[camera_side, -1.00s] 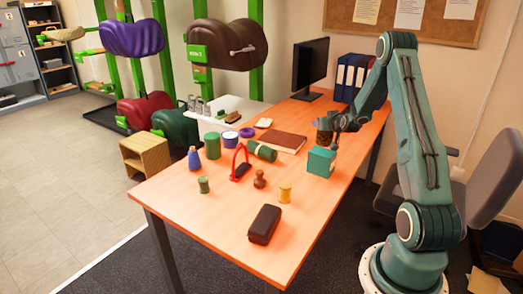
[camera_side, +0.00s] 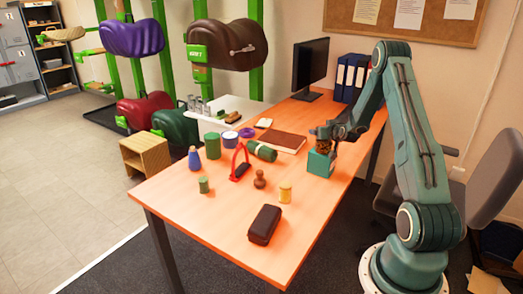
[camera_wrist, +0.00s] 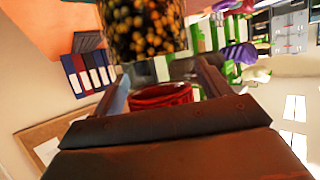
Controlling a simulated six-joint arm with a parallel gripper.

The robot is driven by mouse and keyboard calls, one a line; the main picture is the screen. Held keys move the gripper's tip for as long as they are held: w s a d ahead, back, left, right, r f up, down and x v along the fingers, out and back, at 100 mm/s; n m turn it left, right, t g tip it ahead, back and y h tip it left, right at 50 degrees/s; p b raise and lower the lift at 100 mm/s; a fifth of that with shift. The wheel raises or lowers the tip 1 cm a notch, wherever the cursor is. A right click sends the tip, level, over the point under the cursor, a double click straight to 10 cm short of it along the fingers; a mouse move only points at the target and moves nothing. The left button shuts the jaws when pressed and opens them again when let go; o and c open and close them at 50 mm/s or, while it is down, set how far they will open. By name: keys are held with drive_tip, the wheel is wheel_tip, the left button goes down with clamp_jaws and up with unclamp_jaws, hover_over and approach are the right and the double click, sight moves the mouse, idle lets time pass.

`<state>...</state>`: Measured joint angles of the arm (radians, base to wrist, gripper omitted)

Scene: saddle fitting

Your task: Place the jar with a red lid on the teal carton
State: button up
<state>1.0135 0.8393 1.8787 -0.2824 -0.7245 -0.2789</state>
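The jar with a red lid shows in the wrist view, with a dark body full of yellow-orange bits (camera_wrist: 145,30) and its red lid (camera_wrist: 162,95) between my fingers. In the side view the jar (camera_side: 323,146) is small and partly hidden by my gripper (camera_side: 327,132). My gripper is shut on the jar, which is upright over the teal carton (camera_side: 320,164). The jar's base is at the carton's top; I cannot tell whether it touches or hovers just above. The carton stands on the orange table near its right edge.
A brown book (camera_side: 284,141) and a green cylinder (camera_side: 262,151) lie left of the carton. A yellow spool (camera_side: 285,192), a brown stamp (camera_side: 260,179) and a dark case (camera_side: 265,225) are nearer the front. A monitor (camera_side: 310,65) and binders (camera_side: 352,77) stand behind.

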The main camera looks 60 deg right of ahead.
drive_tip(key=shift+r, duration=0.1)
drive_tip(key=shift+s+a+r, duration=0.1)
drive_tip(key=v, duration=1.1)
drive_tip(key=shift+s+a, duration=0.25)
drive_tip(key=shift+a, duration=0.1)
idle(0.5)
drive_tip(key=w+a+r+n+y, duration=0.2)
drive_tip(key=a+r, duration=0.2)
drive_tip(key=a, duration=0.4)
drive_tip(key=w+a+r+n+y, duration=0.2)
drive_tip(key=a+r, duration=0.1)
drive_tip(key=a, duration=0.5)
drive_tip(key=w+a+r+n+y, duration=0.2)
drive_tip(key=w+a+r+y, duration=0.15)
drive_tip(key=a, duration=0.45)
drive_tip(key=s+a+r+n+g+y, duration=0.1)
drive_tip(key=s+a+r+g, duration=0.1)
drive_tip(key=s+a, duration=0.7)
drive_tip(key=s+a+r+n+g+y, duration=0.1)
drive_tip(key=s+a+r+n, duration=0.1)
drive_tip(key=s+a, duration=0.7)
drive_tip(key=shift+s+r+g, duration=0.4)
drive_tip(key=shift+s+r, duration=0.35)
drive_tip(key=shift+s, duration=0.3)
